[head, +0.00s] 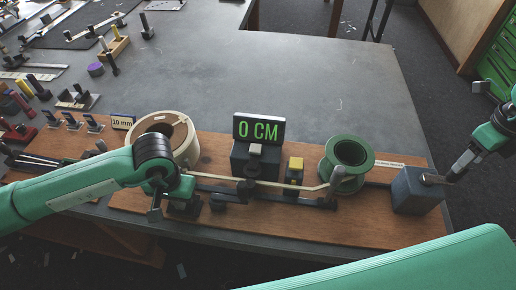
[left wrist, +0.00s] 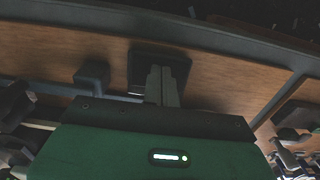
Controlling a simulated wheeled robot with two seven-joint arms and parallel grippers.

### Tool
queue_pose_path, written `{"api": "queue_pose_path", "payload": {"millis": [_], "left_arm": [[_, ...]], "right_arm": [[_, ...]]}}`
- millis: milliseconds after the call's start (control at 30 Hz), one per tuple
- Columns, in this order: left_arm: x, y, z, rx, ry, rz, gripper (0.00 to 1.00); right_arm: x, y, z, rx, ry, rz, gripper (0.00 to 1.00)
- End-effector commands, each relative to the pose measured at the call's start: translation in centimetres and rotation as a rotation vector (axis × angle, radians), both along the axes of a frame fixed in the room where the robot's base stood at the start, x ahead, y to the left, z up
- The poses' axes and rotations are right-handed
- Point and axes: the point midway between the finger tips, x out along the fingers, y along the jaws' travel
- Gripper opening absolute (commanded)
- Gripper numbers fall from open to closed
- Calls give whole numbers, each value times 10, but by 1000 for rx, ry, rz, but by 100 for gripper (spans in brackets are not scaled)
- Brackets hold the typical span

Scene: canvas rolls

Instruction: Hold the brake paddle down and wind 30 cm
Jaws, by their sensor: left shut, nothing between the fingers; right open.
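A cream roll (head: 187,137) stands on the wooden board at left. A pale strip (head: 270,184) runs from near it to a green spool (head: 323,165) at right. The display (head: 259,129) reads 0 CM. My left gripper (head: 184,204) is shut and empty, pointing down at the board's front edge. In the left wrist view its fingers (left wrist: 163,86) overlap a dark square pad (left wrist: 145,57), probably the brake paddle; contact is unclear. My right gripper (head: 443,178) is open beside a grey box (head: 412,192) at the board's right end. Whether it surrounds a crank knob is unclear.
A yellow block (head: 295,166) stands between display and spool. Low dark guide parts lie along the front of the wooden board (head: 370,225). A 10 mm label (head: 122,122) and several small tools crowd the left.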

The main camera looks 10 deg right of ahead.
Motion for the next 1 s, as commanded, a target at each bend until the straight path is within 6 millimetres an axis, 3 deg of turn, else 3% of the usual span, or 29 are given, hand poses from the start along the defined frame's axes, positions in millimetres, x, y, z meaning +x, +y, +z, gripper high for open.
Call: {"api": "queue_pose_path", "payload": {"millis": [200, 400, 800, 1000], "left_arm": [[0, 0, -1, 0, 1, 0, 0], [0, 0, -1, 0, 1, 0, 0], [0, 0, -1, 0, 1, 0, 0], [0, 0, -1, 0, 1, 0, 0]], "right_arm": [[-1, 0, -32, 1, 3, 0, 55], [0, 0, -49, 1, 1, -1, 55], [0, 0, -54, 0, 0, -2, 55], [0, 0, -54, 0, 0, -2, 17]]}}
